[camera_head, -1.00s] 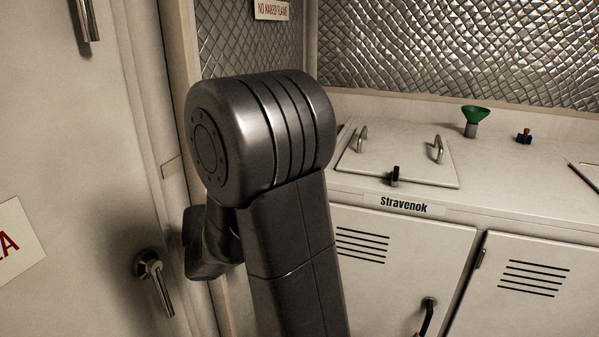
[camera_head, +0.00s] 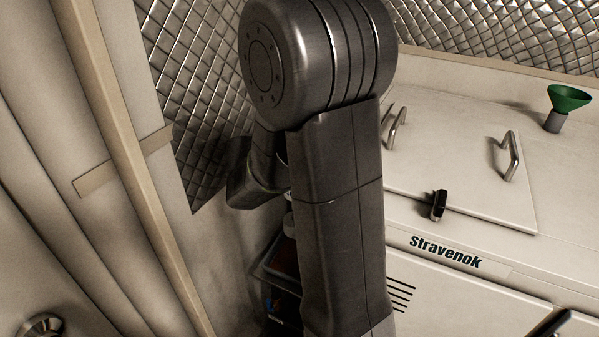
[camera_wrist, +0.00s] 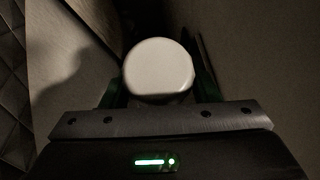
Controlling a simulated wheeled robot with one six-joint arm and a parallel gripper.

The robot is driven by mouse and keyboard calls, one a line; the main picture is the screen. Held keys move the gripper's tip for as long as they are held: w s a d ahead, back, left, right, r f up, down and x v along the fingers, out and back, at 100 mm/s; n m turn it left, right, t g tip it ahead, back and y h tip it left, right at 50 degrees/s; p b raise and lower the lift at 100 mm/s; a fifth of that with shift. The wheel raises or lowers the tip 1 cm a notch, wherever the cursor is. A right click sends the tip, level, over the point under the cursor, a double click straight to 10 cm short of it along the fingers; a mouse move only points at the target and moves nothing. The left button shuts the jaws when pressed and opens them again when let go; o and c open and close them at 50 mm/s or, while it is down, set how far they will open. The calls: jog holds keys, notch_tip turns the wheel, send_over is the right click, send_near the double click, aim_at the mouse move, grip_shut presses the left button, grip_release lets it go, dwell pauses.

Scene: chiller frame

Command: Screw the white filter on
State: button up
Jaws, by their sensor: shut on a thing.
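The white filter (camera_wrist: 158,68) shows in the wrist view as a round, pale end between the two green fingers of my gripper (camera_wrist: 158,88). My gripper is shut on it. Around the filter the wrist view is dark, and I see no mount or thread for it there. In the head view my arm hides most of the gripper and the filter.
A cabinet marked Stravenok (camera_head: 445,251) stands at the right, with a handled lid (camera_head: 455,165) and a green funnel (camera_head: 569,98) on top. A dark bin-like thing (camera_head: 272,275) sits low behind my arm. A beige post and wall stand close at the left.

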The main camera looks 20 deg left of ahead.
jog(key=shift+s, duration=0.25)
notch_tip(320, 180, down, 6)
jog(key=b, duration=0.5)
jog(key=shift+f, duration=0.2)
jog(key=shift+f+b, duration=0.95)
jog(key=shift+f, duration=0.15)
dwell(1.4)
jog(key=o, duration=1.2)
jog(key=shift+r, duration=0.1)
jog(key=p+v, duration=0.3)
jog(key=v, duration=1)
jog(key=shift+s+a+r, duration=0.1)
jog(key=shift+s+r, duration=0.15)
jog(key=shift+s, duration=0.05)
